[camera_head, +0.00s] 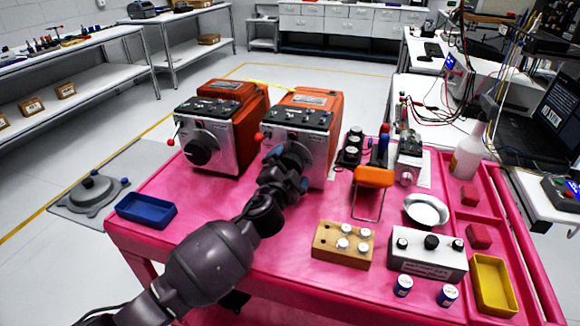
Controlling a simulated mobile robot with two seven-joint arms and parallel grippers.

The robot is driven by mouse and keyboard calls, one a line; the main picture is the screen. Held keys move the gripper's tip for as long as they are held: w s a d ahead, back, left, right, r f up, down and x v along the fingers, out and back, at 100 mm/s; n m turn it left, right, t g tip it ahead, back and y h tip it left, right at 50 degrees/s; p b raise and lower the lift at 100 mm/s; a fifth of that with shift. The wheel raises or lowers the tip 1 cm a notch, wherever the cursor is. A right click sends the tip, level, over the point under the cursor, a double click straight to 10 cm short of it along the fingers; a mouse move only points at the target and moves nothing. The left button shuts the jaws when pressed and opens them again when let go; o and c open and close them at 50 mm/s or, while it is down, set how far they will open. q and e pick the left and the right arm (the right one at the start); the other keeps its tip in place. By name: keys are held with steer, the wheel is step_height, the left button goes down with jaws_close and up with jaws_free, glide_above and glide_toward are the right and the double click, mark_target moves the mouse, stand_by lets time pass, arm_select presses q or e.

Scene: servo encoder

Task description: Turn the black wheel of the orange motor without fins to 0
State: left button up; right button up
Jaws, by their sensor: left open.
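Two orange motors with silver front faces stand side by side at the back of the pink cart (190,220). The left motor (240,95) shows its black wheel (200,150) clear on the front, with a red-tipped lever at its left. The right motor (325,105) has a red-tipped lever too. Its wheel is hidden behind my left gripper (285,160), which is open at its front face. I cannot tell whether the fingers touch the wheel. Fins are not clear on either motor, and the scale marks are too small to read. My right gripper is out of view.
A blue tray (146,211) lies at the cart's left edge. An orange-handled tool (373,177), a wooden block (343,245) with white knobs, a white control box (428,254) and a bowl (426,211) crowd the right side.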

arm_select(q)
steer(key=shift+w+d, duration=0.15)
steer(key=shift+w, duration=0.4)
steer(key=shift+c, duration=0.3)
steer(key=c, duration=0.8)
steer(key=shift+c, duration=0.2)
steer(key=shift+m, duration=0.3)
